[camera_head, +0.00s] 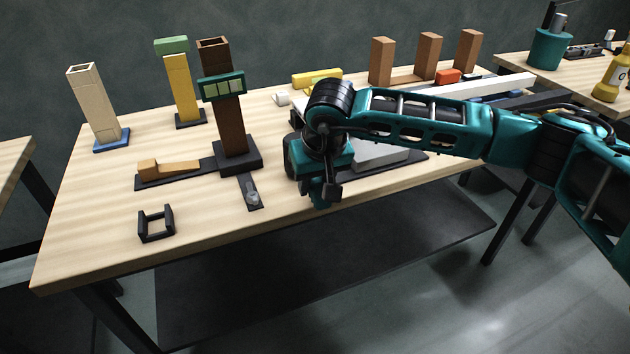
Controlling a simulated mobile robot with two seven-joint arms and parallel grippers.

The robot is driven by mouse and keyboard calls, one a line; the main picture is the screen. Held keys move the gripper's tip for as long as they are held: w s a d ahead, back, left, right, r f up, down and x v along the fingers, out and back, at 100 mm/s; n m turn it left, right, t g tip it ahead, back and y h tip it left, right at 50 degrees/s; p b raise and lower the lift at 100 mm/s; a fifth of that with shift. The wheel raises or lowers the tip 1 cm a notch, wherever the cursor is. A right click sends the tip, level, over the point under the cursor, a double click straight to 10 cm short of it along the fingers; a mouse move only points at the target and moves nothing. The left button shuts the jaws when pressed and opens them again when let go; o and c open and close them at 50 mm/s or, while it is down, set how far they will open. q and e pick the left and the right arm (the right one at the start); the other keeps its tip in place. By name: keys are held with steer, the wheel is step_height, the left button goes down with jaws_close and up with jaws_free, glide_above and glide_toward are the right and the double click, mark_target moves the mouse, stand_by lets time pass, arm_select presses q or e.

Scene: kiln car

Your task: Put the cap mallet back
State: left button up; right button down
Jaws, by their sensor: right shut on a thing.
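My right gripper (324,196) points down at the table's front edge, right of the dark brown square post (229,125). It is shut on a small dark thing (335,189), mostly hidden by the gripper. I cannot tell for sure that this is the cap mallet. An open black bracket (156,236) stands empty on the table at the front left. I cannot tell whether it is the mallet's rest. My left gripper is not in view.
Behind the bracket lie an orange-brown block and wedge (170,167) on a dark strip. Cream (92,105) and yellow (180,88) posts stand at the back left, with several brown blocks (381,62) at the back. The wooden table (95,215) is clear around the bracket.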

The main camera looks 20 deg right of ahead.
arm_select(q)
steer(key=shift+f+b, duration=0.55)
arm_select(e)
steer(key=shift+f, duration=0.55)
stand_by(0.4)
steer(key=c, duration=0.6)
jaws_free()
steer(key=shift+c, duration=0.2)
steer(key=shift+f, duration=0.1)
arm_select(q)
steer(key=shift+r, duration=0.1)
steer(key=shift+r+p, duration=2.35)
steer(key=shift+p, duration=0.05)
arm_select(e)
steer(key=shift+v, duration=4.05)
steer(key=shift+s+r, duration=0.1)
steer(key=shift+r, duration=0.5)
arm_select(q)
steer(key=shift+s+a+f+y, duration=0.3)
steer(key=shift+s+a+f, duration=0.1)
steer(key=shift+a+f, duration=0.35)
arm_select(e)
steer(key=v, duration=1.1)
steer(key=shift+s+r, duration=0.25)
steer(key=shift+r, duration=0.05)
